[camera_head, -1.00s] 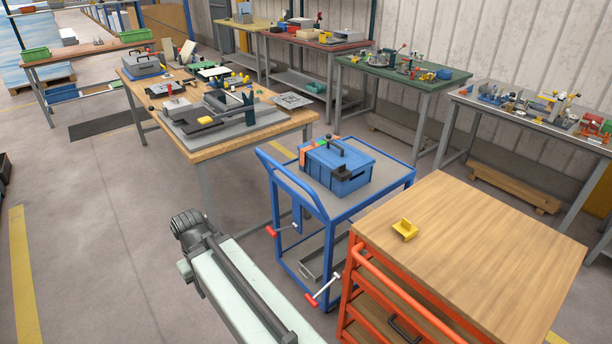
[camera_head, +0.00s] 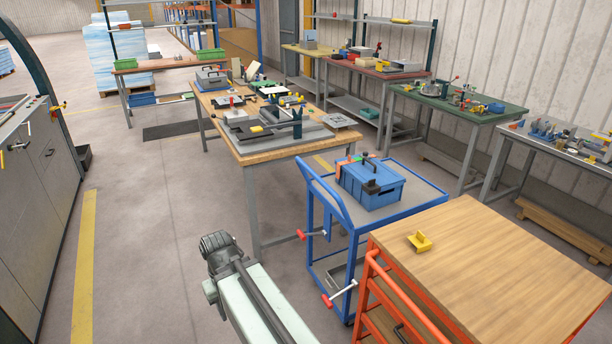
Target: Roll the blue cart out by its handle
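The blue cart (camera_head: 418,205) stands right of centre, between the wooden-top workbench and an orange cart. Its blue handle (camera_head: 322,191) slopes up at its left end. A blue toolbox (camera_head: 370,188) sits on the cart's grey top. Two red-gripped tools with pale shafts show at the cart's left side, one higher (camera_head: 303,236) and one lower (camera_head: 329,300). My arm reaches up from the bottom of the view, left of the cart and apart from it. The dark end of my arm (camera_head: 218,246) shows, but no gripper fingers can be made out.
The wooden workbench (camera_head: 262,153) is behind and left of the cart. A grey machine (camera_head: 38,190) stands at the far left. Open floor (camera_head: 150,240) lies left of my arm.

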